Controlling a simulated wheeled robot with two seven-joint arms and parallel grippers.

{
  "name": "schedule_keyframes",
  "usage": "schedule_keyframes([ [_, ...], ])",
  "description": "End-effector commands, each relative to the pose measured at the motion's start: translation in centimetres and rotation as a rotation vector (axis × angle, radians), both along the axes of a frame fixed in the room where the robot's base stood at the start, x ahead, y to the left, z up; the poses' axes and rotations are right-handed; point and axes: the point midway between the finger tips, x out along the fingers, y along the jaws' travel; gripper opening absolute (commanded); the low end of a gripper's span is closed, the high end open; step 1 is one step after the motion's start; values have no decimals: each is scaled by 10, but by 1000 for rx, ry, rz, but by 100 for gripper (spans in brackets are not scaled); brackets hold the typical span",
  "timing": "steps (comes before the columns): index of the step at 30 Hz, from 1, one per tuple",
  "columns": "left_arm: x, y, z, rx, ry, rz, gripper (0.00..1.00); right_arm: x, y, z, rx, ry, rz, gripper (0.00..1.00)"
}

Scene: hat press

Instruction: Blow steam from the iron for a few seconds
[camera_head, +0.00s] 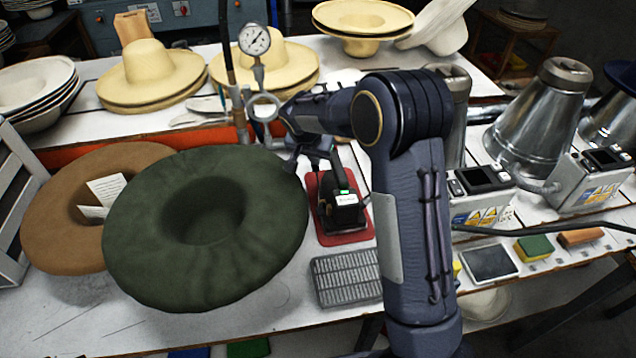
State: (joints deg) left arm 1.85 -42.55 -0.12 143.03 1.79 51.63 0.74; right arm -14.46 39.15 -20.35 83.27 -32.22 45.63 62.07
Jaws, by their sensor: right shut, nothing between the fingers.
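The black iron (341,200) stands on a red mat (346,238) in the middle of the table, with a small green light and a white label on it. No steam shows around it. My right arm reaches in from the lower right and bends to the left over the table. Its gripper (312,153) is just above and to the left of the iron, shut and empty. I cannot tell whether it touches the iron. My left gripper is not in view.
A dark green hat (205,225) lies left of the iron, over a brown hat (60,220). A pressure gauge (254,39) rises behind. A grey grate (345,276) lies in front. Metal cones (540,115) and control boxes (590,180) stand right. Straw hats (150,72) sit behind.

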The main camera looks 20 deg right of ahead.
Motion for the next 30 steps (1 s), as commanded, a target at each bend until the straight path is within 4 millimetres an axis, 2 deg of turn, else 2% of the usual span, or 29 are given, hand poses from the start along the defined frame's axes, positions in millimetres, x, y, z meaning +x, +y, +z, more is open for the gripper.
schedule_keyframes([
  [16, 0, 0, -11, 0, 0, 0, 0, 0, 0, -12, 0, 1, 0, 0],
  [23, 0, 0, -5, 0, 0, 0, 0, 0, 0, -3, 0, 0, 0, 0],
  [30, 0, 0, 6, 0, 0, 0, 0, 0, 0, 16, 0, -1, 0, 0],
])
